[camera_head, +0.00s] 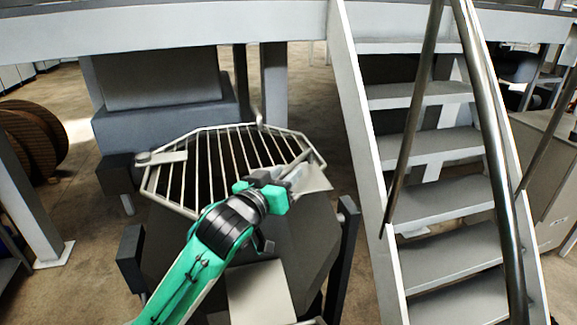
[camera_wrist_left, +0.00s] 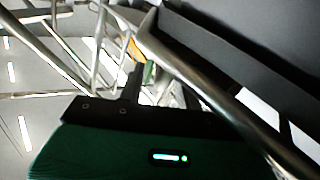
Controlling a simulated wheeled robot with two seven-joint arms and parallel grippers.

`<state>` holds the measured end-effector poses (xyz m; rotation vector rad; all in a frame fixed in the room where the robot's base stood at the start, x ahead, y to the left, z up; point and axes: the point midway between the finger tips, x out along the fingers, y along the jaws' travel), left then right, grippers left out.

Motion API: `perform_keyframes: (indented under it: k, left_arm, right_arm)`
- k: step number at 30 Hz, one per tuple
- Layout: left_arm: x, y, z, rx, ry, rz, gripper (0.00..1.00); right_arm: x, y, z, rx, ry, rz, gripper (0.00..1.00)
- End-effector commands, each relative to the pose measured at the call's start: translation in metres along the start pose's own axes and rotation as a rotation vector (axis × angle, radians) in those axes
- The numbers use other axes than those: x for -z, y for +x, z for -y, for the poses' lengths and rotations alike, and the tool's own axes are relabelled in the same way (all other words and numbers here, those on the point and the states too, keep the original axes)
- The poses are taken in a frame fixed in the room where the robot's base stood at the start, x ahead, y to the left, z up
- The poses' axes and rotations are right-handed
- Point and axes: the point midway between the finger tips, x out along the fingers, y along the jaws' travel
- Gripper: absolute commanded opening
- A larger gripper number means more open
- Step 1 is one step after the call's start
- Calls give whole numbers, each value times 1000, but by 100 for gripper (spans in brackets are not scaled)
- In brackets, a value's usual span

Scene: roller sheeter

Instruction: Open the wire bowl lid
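The wire bowl lid (camera_head: 209,165) is a pale metal grille with parallel bars inside an angular frame. It lies over the top of a dark grey bowl (camera_head: 310,235), and I cannot tell whether it is slightly raised. My left gripper (camera_head: 294,177), green and black, is at the lid's right side, near a flat pale plate (camera_head: 314,181). The gripper overlaps the lid's near right edge, and contact is unclear. In the left wrist view a dark finger (camera_wrist_left: 133,84) points toward metal bars. The finger gap is not clear. My right gripper is not in view.
A grey staircase (camera_head: 440,148) with metal handrails (camera_head: 491,130) stands close on the right. A pale beam (camera_head: 170,32) crosses above and behind the bowl. Dark posts flank the bowl. A wooden cable reel (camera_head: 33,140) is at far left, with open floor before it.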

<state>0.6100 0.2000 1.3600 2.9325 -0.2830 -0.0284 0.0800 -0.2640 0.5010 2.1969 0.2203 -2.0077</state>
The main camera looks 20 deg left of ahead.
Motion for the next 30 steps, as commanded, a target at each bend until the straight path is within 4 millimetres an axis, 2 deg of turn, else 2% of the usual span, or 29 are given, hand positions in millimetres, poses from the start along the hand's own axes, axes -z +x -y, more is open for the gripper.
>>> perform_keyframes:
  k: [6,15,16,21,27,30]
  left_arm:
    - [1,18,0,1,0,0,34]
    - [-1,21,0,1,0,0,34]
    - [-1,20,0,1,0,0,32]
    - [-1,20,0,0,0,0,0]
    - [-1,20,1,1,0,0,0]
    - [-1,19,9,2,0,2,0]
  right_arm:
    - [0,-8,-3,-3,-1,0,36]
    - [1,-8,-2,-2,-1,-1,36]
    - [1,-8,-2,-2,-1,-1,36]
    - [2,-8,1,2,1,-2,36]
    - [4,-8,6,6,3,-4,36]
    - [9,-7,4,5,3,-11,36]
